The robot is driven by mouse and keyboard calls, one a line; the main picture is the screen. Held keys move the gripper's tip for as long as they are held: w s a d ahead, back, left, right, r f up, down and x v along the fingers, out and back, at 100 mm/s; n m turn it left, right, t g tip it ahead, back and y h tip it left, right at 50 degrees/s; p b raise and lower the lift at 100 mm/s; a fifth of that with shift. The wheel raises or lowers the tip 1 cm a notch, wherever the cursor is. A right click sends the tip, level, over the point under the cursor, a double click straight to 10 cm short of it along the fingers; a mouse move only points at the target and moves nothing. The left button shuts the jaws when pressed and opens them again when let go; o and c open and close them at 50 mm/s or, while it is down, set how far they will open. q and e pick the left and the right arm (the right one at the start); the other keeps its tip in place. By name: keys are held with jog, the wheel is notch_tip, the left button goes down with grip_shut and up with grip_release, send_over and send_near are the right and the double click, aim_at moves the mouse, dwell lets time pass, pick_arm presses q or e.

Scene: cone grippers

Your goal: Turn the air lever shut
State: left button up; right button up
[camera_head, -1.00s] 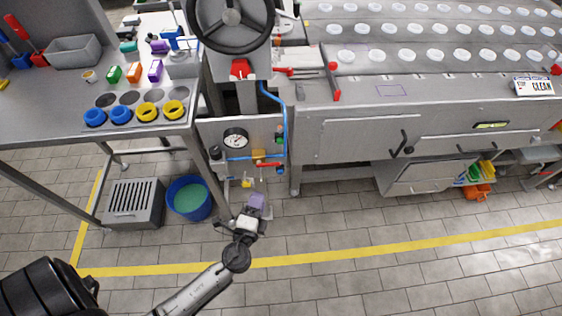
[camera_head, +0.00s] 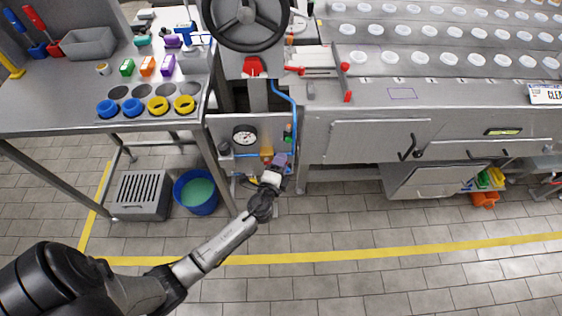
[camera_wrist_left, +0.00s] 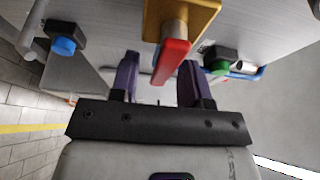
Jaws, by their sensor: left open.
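The air lever is a red handle (camera_wrist_left: 172,62) on a brass-yellow valve body (camera_wrist_left: 180,14) in the left wrist view. The valve body (camera_head: 267,153) also shows on the grey panel in the head view, where my gripper mostly hides the handle. My left gripper (camera_head: 278,163) is open and empty in front of the panel. In the wrist view its two purple fingers (camera_wrist_left: 158,80) stand apart, with the lever's free end showing between them. I see no contact, and the depth between them is hard to tell. My right gripper is not in view.
A round gauge (camera_head: 245,136) and a blue hose (camera_head: 291,104) are close to the valve. A green knob (camera_wrist_left: 219,59) and a blue knob (camera_wrist_left: 65,45) flank it. A blue bucket (camera_head: 196,193) and a slotted grey box (camera_head: 141,195) stand on the floor to the left.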

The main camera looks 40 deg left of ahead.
pick_arm(q)
jog(key=shift+w+a, duration=0.1)
jog(key=shift+w, duration=0.1)
grip_shut()
dwell(0.4)
